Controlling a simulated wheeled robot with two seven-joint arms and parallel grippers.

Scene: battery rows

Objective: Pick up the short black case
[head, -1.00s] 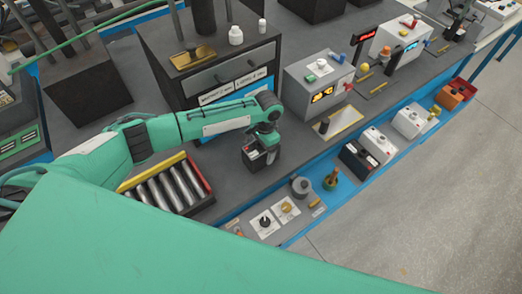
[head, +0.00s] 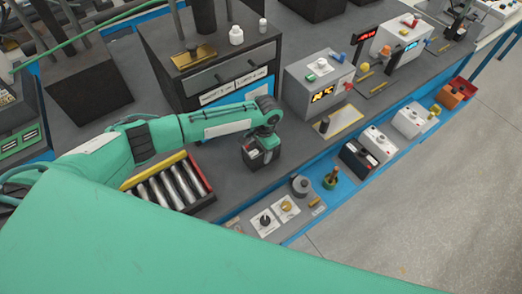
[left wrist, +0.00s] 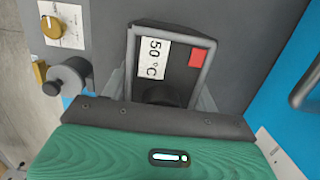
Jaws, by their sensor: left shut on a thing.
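A short black case (head: 262,161) stands on the grey bench in front of the drawer cabinet. It also shows in the left wrist view (left wrist: 135,65), with a grey rim, a white "50 °C" label, a red square and a dark round knob on top. My left gripper (head: 264,149) comes down over it from above and is shut on it, with a finger at each side in the left wrist view (left wrist: 162,88). Whether the case's underside touches the bench is hidden. My right gripper is not in view.
A tray of silver cylinders (head: 168,190) lies left of the case. A drawer cabinet (head: 215,75) stands behind, and a grey box with a display (head: 318,85) stands to the right. Knob plates (head: 264,222) and another black-and-white case (head: 357,158) sit along the front.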

